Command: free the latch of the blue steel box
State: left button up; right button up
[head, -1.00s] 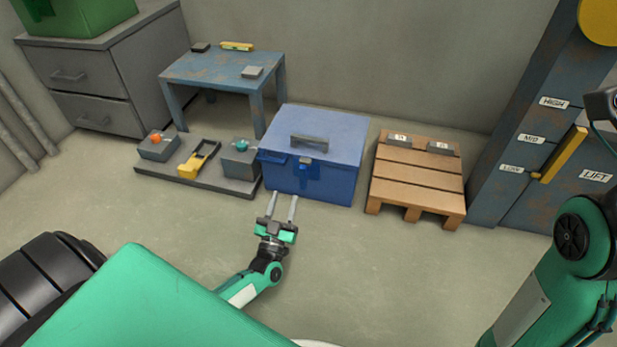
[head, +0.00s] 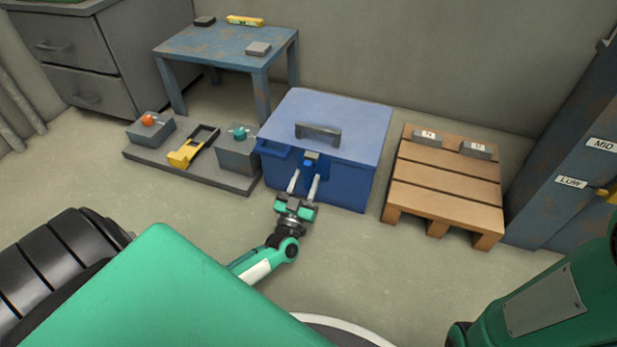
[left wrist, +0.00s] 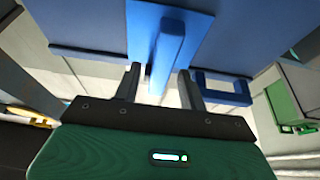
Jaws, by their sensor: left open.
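The blue steel box (head: 358,130) stands on the floor with its lid down and a dark handle (head: 317,132) on top. Its blue latch (head: 310,161) is at the front, near the lid's edge. My left gripper (head: 304,178) is open in front of the box, with its two fingers pointing at the latch area. In the left wrist view, the blue latch bar (left wrist: 165,50) stands out from its plate between the fingers (left wrist: 159,78); a gap shows on each side. Contact cannot be told. My right gripper is out of view.
Left of the box, a low grey platform (head: 190,172) carries a yellow clamp-like piece and small boxes with orange and teal knobs. A blue table (head: 225,42) stands behind. A wooden pallet (head: 445,185) is to the right. The floor in front is clear.

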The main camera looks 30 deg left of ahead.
pick_arm(q)
jog(key=shift+b+x, duration=0.4)
jog(key=shift+x, duration=0.55)
jog(key=shift+w+a+r, duration=0.1)
jog(key=shift+w+r, duration=0.05)
jog(key=shift+w, duration=0.2)
